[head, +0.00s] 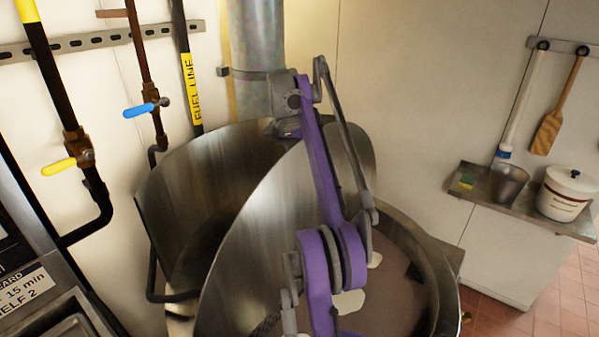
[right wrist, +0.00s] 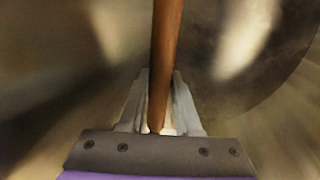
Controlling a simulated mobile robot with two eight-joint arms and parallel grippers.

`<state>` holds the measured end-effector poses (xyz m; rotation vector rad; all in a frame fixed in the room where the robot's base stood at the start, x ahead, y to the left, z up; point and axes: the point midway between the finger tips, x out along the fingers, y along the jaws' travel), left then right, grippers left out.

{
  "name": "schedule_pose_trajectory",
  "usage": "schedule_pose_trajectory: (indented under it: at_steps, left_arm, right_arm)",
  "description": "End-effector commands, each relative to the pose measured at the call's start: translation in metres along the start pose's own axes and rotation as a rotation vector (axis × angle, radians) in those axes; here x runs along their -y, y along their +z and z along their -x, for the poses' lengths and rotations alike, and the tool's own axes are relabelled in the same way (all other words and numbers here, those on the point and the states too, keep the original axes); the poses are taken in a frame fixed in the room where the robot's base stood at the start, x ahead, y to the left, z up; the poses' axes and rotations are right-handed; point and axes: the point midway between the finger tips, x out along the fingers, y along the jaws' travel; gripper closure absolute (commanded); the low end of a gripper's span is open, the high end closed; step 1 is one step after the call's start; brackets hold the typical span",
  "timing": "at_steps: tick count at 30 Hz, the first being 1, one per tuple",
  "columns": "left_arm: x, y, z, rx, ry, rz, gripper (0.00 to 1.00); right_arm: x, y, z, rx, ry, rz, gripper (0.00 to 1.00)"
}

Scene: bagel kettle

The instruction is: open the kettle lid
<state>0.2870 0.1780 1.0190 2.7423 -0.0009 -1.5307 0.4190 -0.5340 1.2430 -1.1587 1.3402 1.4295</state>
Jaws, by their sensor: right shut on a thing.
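The large steel kettle (head: 445,285) stands in the lower middle of the head view. Its steel lid (head: 255,225) is raised and steeply tilted, and the inside shows on the right with brownish liquid (head: 395,300) and pale pieces (head: 348,302). My right arm reaches up across the lid and kettle. In the right wrist view my right gripper (right wrist: 158,125) is shut on a brown rod-like handle (right wrist: 167,45), with blurred metal behind it. How the handle joins the lid is not visible. My left gripper is not in view.
Pipes with a yellow valve lever (head: 58,166) and a blue one (head: 138,110) run down the left wall. A metal flue (head: 257,40) rises behind the kettle.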

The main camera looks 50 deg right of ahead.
Motion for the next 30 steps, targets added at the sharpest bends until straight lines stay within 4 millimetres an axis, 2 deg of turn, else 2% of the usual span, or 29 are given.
schedule_pose_trajectory:
  at_steps: [9, 10, 15, 30]
  left_arm:
    - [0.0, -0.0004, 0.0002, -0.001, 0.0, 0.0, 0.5]
    - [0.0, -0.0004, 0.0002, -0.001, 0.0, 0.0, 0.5]
    - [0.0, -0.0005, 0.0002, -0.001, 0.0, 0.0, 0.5]
    - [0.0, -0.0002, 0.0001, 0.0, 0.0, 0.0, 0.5]
  right_arm:
    - [-0.0011, -0.0022, 0.0006, -0.006, 0.0, -0.002, 1.0]
    - [-0.0012, -0.0023, 0.0006, -0.006, 0.0, -0.003, 0.66]
    - [-0.0011, -0.0017, 0.0007, -0.005, 0.0, -0.002, 0.39]
    - [-0.0009, -0.0006, 0.0008, -0.003, 0.0, -0.001, 0.39]
